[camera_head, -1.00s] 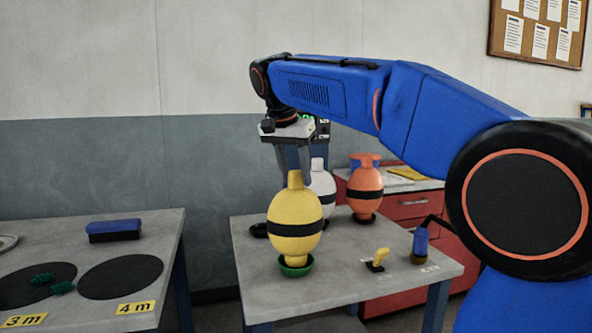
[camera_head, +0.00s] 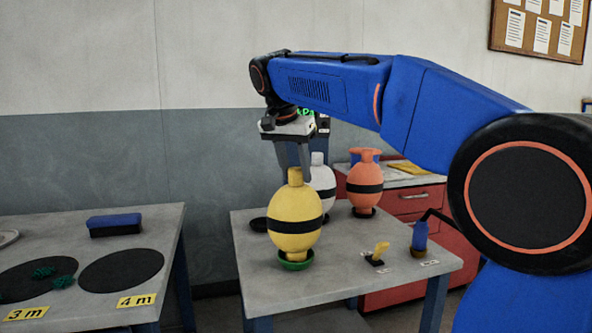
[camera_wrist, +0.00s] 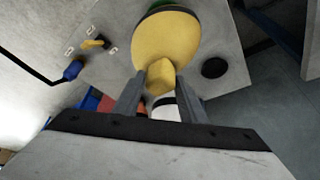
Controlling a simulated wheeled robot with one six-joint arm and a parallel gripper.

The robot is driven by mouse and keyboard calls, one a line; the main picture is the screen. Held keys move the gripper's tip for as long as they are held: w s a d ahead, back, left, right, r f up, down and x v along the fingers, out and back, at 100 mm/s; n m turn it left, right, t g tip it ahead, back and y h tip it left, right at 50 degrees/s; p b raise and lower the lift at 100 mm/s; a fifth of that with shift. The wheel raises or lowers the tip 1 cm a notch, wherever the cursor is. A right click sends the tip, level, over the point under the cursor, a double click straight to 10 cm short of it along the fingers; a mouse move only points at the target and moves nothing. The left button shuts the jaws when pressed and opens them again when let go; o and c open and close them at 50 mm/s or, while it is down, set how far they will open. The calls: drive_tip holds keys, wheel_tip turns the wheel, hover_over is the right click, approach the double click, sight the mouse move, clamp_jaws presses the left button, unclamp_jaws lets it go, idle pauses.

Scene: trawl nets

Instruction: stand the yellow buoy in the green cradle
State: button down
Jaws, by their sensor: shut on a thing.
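The yellow buoy (camera_head: 294,208) with a black band stands upright, its narrow foot in the green cradle (camera_head: 296,264) on the grey table. My gripper (camera_head: 295,172) points down from above and is shut on the buoy's top neck. In the wrist view the neck of the yellow buoy (camera_wrist: 165,45) shows between the two fingers of my gripper (camera_wrist: 160,88). A sliver of the green cradle (camera_wrist: 152,2) shows beyond the buoy. The buoy's foot hides the inside of the cradle.
A white buoy (camera_head: 321,180) and an orange buoy (camera_head: 364,177) stand close behind. An empty dark disc (camera_head: 259,225) lies left. A small yellow lever (camera_head: 379,250) and a blue handled tool (camera_head: 420,237) are at right. A separate table (camera_head: 60,235) stands left.

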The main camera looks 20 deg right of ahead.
drive_tip(key=shift+f, duration=0.3)
drive_tip(key=c, duration=1)
unclamp_jaws()
drive_tip(key=shift+c, duration=0.2)
drive_tip(key=v, duration=1.7)
drive_tip(key=shift+r, duration=0.2)
drive_tip(key=shift+s, duration=0.1)
drive_tip(key=s+d+f+n+y, duration=0.1)
drive_tip(key=s+d+f+n, duration=0.1)
drive_tip(key=s+d+f, duration=0.3)
drive_tip(key=s+d+f+n, duration=0.1)
drive_tip(key=s+f, duration=0.2)
drive_tip(key=f, duration=0.4)
drive_tip(key=s+d+f+n+y, duration=0.1)
drive_tip(key=s+d+f+n, duration=0.1)
drive_tip(key=s+d+f, duration=0.3)
drive_tip(key=s+f+n, duration=0.1)
drive_tip(key=s+f, duration=0.4)
drive_tip(key=f, duration=0.4)
drive_tip(key=s+f+n+t, duration=0.1)
drive_tip(key=s+f, duration=0.4)
drive_tip(key=f, duration=0.5)
drive_tip(key=s+f+n+y, duration=0.1)
drive_tip(key=s+f, duration=0.4)
drive_tip(key=f, duration=0.5)
drive_tip(key=shift+s+d+f+n+t, duration=0.2)
drive_tip(key=shift+s+d+n+t, duration=0.15)
drive_tip(key=shift+n, duration=0.15)
